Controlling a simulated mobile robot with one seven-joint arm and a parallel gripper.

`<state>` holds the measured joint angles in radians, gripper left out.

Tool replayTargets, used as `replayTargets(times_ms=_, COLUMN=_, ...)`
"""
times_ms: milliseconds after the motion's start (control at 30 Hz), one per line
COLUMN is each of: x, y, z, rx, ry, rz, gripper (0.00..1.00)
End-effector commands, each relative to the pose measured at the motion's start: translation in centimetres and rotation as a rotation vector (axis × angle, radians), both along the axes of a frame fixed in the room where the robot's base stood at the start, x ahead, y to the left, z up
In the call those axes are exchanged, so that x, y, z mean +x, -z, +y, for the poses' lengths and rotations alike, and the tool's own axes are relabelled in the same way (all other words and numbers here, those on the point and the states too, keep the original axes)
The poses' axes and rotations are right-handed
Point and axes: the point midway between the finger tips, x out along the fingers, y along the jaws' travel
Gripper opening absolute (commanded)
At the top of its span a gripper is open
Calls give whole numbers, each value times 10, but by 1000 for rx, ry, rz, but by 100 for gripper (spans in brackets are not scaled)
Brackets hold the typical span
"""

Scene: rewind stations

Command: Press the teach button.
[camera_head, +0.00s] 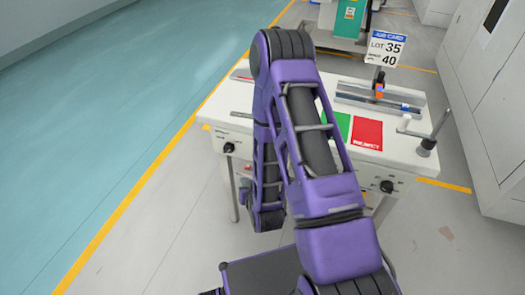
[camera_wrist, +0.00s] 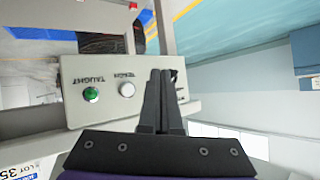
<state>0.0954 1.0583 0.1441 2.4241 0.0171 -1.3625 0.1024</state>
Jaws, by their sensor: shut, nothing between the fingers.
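In the wrist view, which looks upside down, a pale panel (camera_wrist: 78,113) carries a round whitish button (camera_wrist: 127,89) labelled TEACH. A green lamp (camera_wrist: 91,94) labelled TAUGHT is to its left. My gripper (camera_wrist: 160,74) is shut and empty, with its fingertips in front of the panel, to the right of the teach button in the picture. I cannot tell whether the tips touch the panel. Part of the panel is hidden behind the fingers. In the head view my arm hides the gripper and the teach button.
The white workbench (camera_head: 240,100) bears a green mat (camera_head: 342,124), a red REJECT mat (camera_head: 367,132), a job card sign (camera_head: 385,49) and an upright crank-like post (camera_head: 428,142). Dark knobs are on its front. Grey cabinets (camera_head: 490,100) stand at right; the floor at left is clear.

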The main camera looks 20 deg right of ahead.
Motion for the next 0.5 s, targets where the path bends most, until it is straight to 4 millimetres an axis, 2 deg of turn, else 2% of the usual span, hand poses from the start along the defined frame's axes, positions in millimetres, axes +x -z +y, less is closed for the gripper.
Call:
replayTargets(times_ms=200, x=6, y=-9, z=4, rx=-8, ry=-1, rz=-45, gripper=0)
replayTargets(times_ms=500, x=6, y=-10, z=4, rx=-9, ry=-1, rz=-48, gripper=0)
